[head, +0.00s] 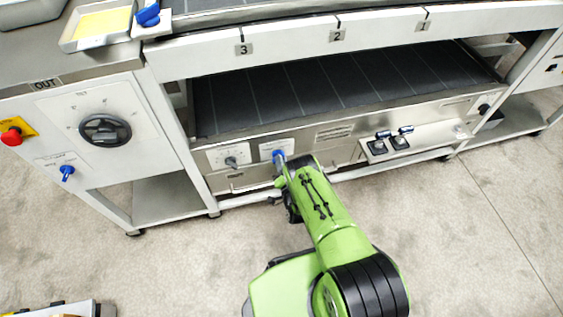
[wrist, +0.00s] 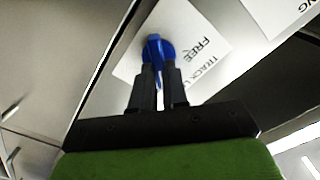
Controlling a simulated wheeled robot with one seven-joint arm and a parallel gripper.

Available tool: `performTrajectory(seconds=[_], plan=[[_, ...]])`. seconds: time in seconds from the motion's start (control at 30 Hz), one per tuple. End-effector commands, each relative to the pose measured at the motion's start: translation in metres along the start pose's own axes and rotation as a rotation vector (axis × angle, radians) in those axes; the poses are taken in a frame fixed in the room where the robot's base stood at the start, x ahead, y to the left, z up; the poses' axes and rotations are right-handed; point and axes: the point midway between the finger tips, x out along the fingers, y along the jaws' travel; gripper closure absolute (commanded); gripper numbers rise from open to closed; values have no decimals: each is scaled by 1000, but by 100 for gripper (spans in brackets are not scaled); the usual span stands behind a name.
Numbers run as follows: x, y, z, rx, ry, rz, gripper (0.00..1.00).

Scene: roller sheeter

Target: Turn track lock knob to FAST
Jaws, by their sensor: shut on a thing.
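The track lock knob is blue and sits on a white label plate on the machine's lower front panel. In the wrist view the knob (wrist: 157,48) shows between my fingers, and the plate (wrist: 212,35) carries the words FREE and TRACK, the latter partly cut off. The word FAST is not visible. My gripper (wrist: 158,72) has its two dark fingers shut on the knob. In the head view the blue knob (head: 278,155) shows at the tip of my green arm, and my gripper (head: 284,166) reaches it from the front.
A grey knob (head: 231,161) on its own plate is just left. Further left are a black handwheel (head: 105,130), a blue knob (head: 67,172) and a red button (head: 11,136). A shelf with two black pedals (head: 388,142) juts out at right. The floor in front is clear.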

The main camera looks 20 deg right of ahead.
Motion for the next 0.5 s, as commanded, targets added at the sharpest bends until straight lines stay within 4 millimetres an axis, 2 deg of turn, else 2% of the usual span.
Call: performTrajectory(seconds=[0.5], plan=[[-1,1,0,72,-1,2,100]])
